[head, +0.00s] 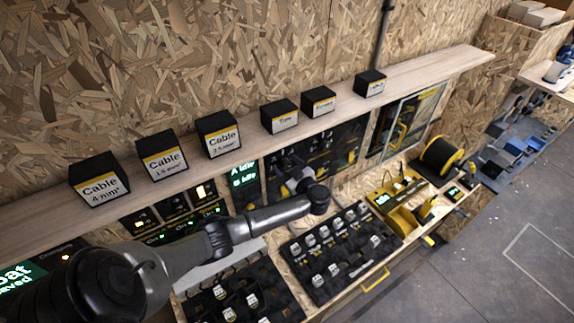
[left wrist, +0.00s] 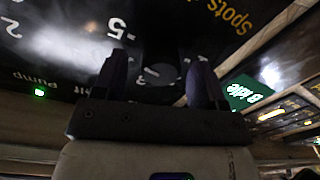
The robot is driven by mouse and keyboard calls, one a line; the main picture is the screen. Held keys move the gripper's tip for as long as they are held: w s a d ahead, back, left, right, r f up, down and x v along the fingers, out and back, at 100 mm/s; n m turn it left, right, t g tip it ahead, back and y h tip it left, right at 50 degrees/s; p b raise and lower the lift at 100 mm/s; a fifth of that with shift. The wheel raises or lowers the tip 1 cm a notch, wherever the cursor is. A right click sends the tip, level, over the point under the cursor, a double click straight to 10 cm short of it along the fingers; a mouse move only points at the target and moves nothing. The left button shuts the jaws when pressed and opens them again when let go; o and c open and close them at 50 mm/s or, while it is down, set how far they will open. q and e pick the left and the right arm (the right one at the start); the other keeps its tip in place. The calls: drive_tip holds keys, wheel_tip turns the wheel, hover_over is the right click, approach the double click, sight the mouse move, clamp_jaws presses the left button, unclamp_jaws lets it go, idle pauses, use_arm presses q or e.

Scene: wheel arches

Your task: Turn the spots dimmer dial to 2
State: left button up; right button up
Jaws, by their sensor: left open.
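The spots dimmer dial (left wrist: 159,73) is a small dark round knob on a black panel. In the left wrist view it sits between the two fingers of my left gripper (left wrist: 160,88), near the "spots" lettering (left wrist: 230,15). White numbers, one of them a 5 (left wrist: 118,28), stand around it. The fingers are apart, one on each side of the knob; I cannot tell whether either touches it. The dial's pointer setting is too dark to read. In the head view my left gripper (head: 296,178) is at the wall panel and hides the dial. My right gripper is not seen.
A shelf (head: 240,150) with several labelled black boxes runs above the panel. Below stand black trays (head: 335,255) of small parts and a yellow device (head: 400,195). A green pump light (left wrist: 39,93) and a green display (left wrist: 245,93) flank the gripper.

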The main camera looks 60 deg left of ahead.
use_arm(q)
drive_tip(key=shift+a, duration=0.25)
drive_tip(key=c, duration=0.9)
